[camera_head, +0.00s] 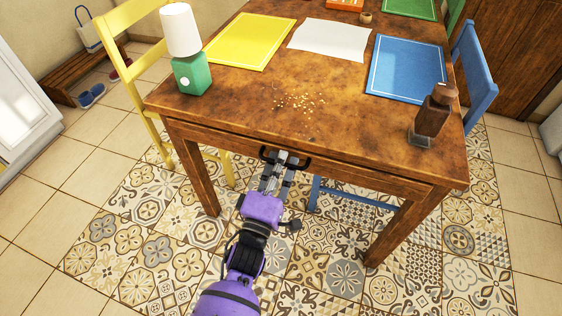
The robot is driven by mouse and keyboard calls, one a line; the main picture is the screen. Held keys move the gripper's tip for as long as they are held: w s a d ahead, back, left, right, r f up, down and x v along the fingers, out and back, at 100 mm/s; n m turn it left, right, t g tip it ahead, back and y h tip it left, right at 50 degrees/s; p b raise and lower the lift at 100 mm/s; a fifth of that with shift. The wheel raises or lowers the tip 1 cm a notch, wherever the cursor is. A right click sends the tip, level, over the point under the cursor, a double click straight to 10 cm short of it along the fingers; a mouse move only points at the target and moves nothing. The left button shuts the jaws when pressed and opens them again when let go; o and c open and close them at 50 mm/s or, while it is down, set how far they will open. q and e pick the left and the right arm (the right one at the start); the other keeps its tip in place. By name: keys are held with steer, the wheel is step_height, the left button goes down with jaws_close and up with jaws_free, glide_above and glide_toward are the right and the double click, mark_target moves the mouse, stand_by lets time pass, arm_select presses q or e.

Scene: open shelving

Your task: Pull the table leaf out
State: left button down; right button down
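The brown wooden table (240,112) fills the upper middle of the view. A dark bar handle (303,164) sits on its near edge, on the front strip of the leaf (360,176) below the tabletop. The leaf looks flush under the top. My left gripper (280,162), on a purple arm, reaches up from below, with its grey fingertips at the handle and overlapping it. Whether the fingers are closed around the bar or only beside it is unclear. My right gripper is out of view.
On the table are a green-based lamp (192,75), crumbs (300,102), a brown bottle (430,118), and yellow (250,42), white (330,40) and blue (405,70) mats. A yellow chair (148,75) and blue chair (470,65) flank it. The tiled floor in front is clear.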

arm_select(q)
steer(key=shift+s, duration=0.15)
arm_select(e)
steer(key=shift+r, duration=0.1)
